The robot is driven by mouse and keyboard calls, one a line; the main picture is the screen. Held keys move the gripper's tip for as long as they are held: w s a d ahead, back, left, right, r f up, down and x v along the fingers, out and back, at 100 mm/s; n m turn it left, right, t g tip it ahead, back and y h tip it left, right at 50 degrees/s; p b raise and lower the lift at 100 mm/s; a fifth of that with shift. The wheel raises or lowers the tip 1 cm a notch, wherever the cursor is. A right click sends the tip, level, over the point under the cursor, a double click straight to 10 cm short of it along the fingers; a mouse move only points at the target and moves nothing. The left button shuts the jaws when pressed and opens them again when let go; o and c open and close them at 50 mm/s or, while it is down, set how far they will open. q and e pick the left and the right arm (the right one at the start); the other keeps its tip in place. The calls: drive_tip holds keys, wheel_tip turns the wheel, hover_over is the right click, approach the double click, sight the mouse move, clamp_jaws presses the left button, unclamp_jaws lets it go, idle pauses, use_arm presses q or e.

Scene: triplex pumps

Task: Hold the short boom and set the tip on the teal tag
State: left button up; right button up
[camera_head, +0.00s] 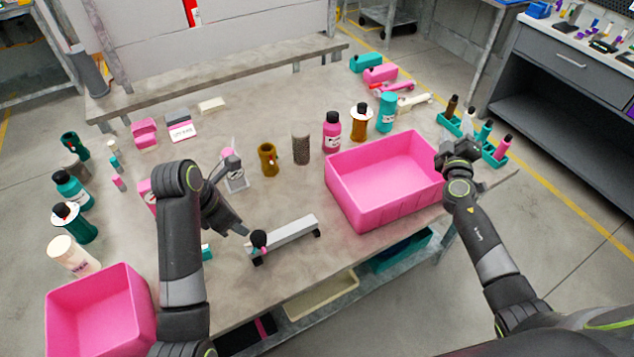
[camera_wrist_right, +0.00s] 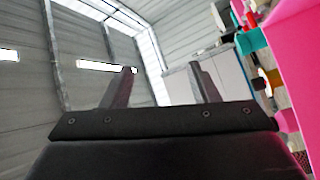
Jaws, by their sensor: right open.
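A light grey bar (camera_head: 288,232) with black feet lies near the table's front edge. A black round knob (camera_head: 258,238) with a bit of pink is at its left end. I cannot tell for sure which part is the short boom. A small teal patch (camera_head: 207,252) shows beside my left arm, partly hidden; it may be the teal tag. My left gripper (camera_head: 241,229) points down just left of the knob, and its jaws are unclear. My right gripper (camera_head: 461,147) is by the large pink bin's right corner. Its two fingers (camera_wrist_right: 165,85) are spread and empty in the right wrist view.
A large pink bin (camera_head: 345,205) stands right of the bar, another (camera_head: 60,325) at front left. Bottles, a brown mug (camera_head: 268,160) and a speckled cylinder (camera_head: 301,149) stand behind the bar. A teal rack (camera_head: 493,157) is at the right edge.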

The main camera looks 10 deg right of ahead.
drive_tip(key=w+a+f+m+g+y, duration=0.25)
drive_tip(key=a+m+g, duration=0.2)
drive_tip(key=m, duration=0.45)
drive_tip(key=w+a+f+m+g+y, duration=0.2)
drive_tip(key=w+a+f+m+g, duration=0.15)
drive_tip(key=a+m, duration=0.45)
drive_tip(key=w+a+m+g+y, duration=0.2)
drive_tip(key=a+m+y, duration=0.4)
drive_tip(key=a, duration=0.6)
drive_tip(key=g+y, duration=0.2)
drive_tip(key=g, duration=0.7)
approach(280, 233)
drive_tip(key=shift+n+h, duration=0.3)
drive_tip(key=shift+h, duration=0.05)
drive_tip(key=x, duration=1)
drive_tip(key=shift+a, duration=0.3)
